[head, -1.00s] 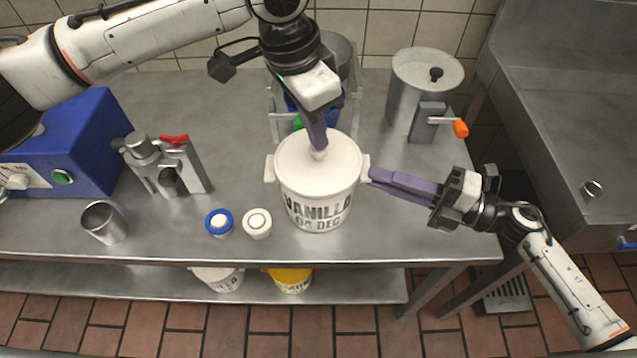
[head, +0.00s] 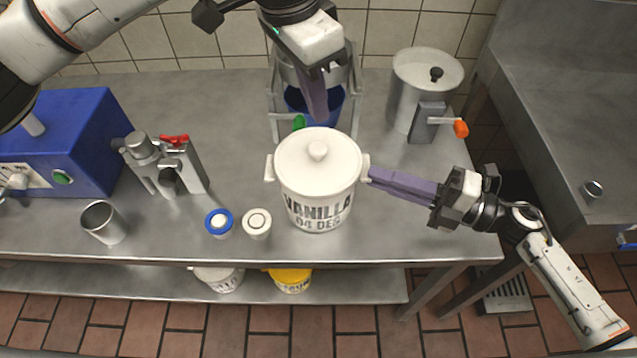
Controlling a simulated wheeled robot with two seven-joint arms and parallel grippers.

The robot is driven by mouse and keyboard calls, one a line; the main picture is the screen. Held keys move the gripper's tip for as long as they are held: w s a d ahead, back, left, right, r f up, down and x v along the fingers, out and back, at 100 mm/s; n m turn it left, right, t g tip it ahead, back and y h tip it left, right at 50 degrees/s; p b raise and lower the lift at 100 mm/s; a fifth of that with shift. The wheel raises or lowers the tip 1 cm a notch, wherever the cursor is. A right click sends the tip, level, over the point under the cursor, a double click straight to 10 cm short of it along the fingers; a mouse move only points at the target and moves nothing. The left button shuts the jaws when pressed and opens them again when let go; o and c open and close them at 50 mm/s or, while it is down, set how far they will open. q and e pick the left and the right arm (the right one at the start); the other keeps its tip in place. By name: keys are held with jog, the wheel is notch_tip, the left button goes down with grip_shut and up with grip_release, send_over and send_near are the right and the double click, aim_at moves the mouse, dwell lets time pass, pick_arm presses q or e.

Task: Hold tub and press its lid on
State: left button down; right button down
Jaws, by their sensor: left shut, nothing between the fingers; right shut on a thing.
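The white tub (head: 318,207), marked with VANILLA lettering, stands upright on the steel table near its front edge. Its white lid (head: 297,170) with a round knob lies level on top; no gap shows between lid and rim from this view. My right gripper (head: 370,174) is shut on the tub's right handle, coming in from the right. My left gripper (head: 321,118) is shut and empty, its fingers pointing down above and behind the lid, apart from the knob.
Behind the tub stands a metal frame with a blue container (head: 328,97). A steel pot (head: 420,85) with an orange-tipped handle is at back right. Two small round pieces (head: 257,223) lie left of the tub, near a steel cup (head: 104,222) and a blue machine (head: 75,140).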

pick_arm(q)
jog(key=shift+r, duration=0.4)
pick_arm(e)
jog(key=c, duration=1.8)
grip_release()
jog(key=v, duration=1.2)
